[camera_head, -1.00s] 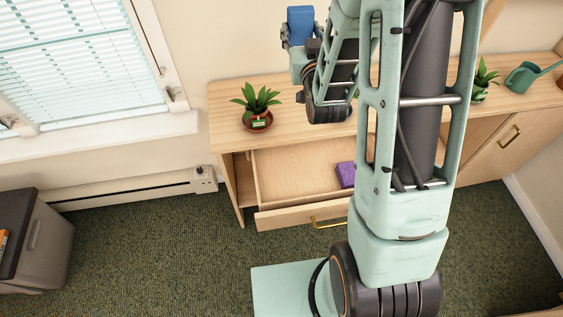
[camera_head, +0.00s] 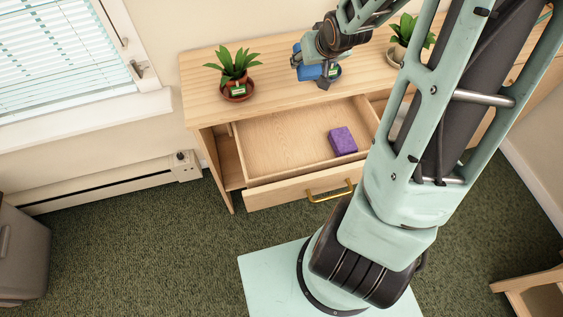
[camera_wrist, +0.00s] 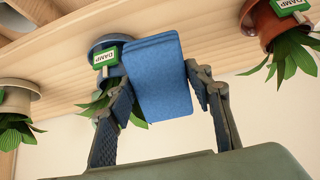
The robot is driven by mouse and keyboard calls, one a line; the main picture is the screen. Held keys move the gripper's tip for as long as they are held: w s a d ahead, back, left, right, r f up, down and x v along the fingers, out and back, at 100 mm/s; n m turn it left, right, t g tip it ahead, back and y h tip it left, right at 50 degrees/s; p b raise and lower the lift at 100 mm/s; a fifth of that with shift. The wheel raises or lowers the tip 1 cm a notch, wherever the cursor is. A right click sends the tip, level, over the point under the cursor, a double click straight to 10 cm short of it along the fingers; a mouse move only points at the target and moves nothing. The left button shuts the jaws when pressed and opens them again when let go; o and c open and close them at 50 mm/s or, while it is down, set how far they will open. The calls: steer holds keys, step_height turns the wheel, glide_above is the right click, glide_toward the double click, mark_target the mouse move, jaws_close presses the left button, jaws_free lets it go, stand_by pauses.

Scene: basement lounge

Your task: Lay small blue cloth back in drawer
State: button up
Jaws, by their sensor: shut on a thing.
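The small blue cloth (camera_wrist: 158,82) is a folded flat block between the two fingers of my gripper (camera_wrist: 162,90) in the wrist view. My gripper is shut on it. In the head view, my gripper (camera_head: 308,68) holds the cloth (camera_head: 309,72) over the cabinet top, behind the open drawer (camera_head: 262,150). The drawer is pulled out, and a folded purple cloth (camera_head: 342,140) lies in its right part. The rest of the visible drawer floor is bare. My arm hides the drawer's right end.
A potted plant (camera_head: 234,75) stands left on the cabinet top (camera_head: 205,95), another (camera_head: 405,38) at right. A blue-potted plant labelled DAMP (camera_wrist: 104,55) is close behind the cloth, mostly hidden in the head view. The drawer front has a brass handle (camera_head: 330,192).

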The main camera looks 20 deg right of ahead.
steer(key=s+d+f+g+b, duration=0.1)
steer(key=s+f+g+b, duration=0.35)
steer(key=s, duration=0.45)
steer(key=s+d+f+g+b, duration=0.1)
steer(key=s+f+g+b, duration=0.35)
steer(key=s, duration=0.45)
steer(key=t+b, duration=0.1)
steer(key=b, duration=0.2)
glide_above(282, 161)
steer(key=shift+n, duration=0.3)
steer(key=f, duration=0.7)
steer(key=shift+s+d+f, duration=0.2)
steer(key=shift+d+f, duration=0.15)
steer(key=shift+a+f, duration=0.25)
steer(key=shift+f, duration=0.05)
steer(key=shift+w+a+f+b, duration=0.1)
steer(key=shift+f+b, duration=0.05)
steer(key=shift+f, duration=0.75)
steer(key=shift+w+a+f+b, duration=0.1)
steer(key=shift+f+b, duration=0.05)
steer(key=shift+f, duration=0.7)
